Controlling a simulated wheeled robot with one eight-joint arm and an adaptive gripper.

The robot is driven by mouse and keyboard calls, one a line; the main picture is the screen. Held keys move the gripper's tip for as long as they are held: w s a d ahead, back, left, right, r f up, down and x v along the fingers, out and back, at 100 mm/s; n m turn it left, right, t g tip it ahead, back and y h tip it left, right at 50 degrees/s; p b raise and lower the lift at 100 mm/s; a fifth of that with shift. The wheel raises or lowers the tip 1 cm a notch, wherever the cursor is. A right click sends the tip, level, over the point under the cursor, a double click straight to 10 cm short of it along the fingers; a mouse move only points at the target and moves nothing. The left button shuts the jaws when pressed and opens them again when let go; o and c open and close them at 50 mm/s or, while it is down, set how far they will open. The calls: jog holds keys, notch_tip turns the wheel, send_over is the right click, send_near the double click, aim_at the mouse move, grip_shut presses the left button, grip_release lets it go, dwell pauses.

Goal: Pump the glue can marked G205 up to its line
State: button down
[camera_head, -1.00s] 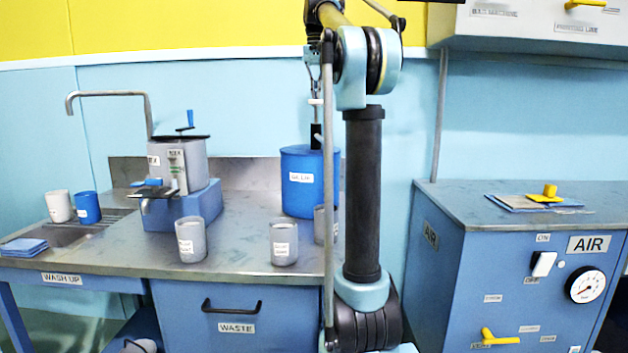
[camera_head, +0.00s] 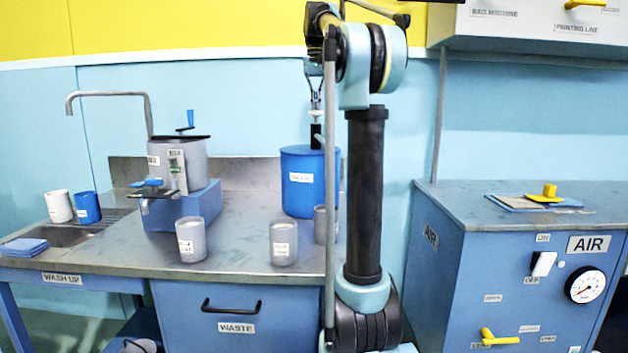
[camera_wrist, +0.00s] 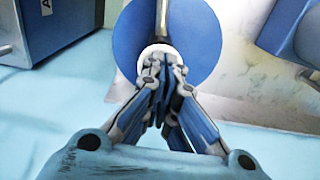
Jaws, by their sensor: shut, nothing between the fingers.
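The blue glue drum (camera_head: 303,190) stands at the back of the steel bench, partly behind my arm. Its pump has a black body (camera_head: 316,135) and a white head (camera_head: 316,115), low against the body. My gripper (camera_head: 316,100) is shut and empty, pointing down at the head; in the wrist view the closed fingertips (camera_wrist: 160,68) are at the white head (camera_wrist: 154,50), apparently touching it. One grey can (camera_head: 320,225) stands in front of the drum, mostly hidden by my arm. Two more grey cans, one left (camera_head: 191,240) and one middle (camera_head: 284,243), stand nearer the front. Their label text is unreadable, so I cannot tell which is G205.
A grey machine with a blue crank (camera_head: 188,162) stands on a blue base at the left. A white cup (camera_head: 59,206) and a blue cup (camera_head: 88,208) stand by the sink. The blue AIR cabinet (camera_head: 520,270) is at the right. The bench front between cans is clear.

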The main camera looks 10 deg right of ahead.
jog(key=shift+f, duration=0.45)
jog(key=shift+r, duration=3.85)
jog(key=shift+f, duration=3.8)
jog(key=shift+r, duration=3.85)
jog(key=shift+f, duration=0.15)
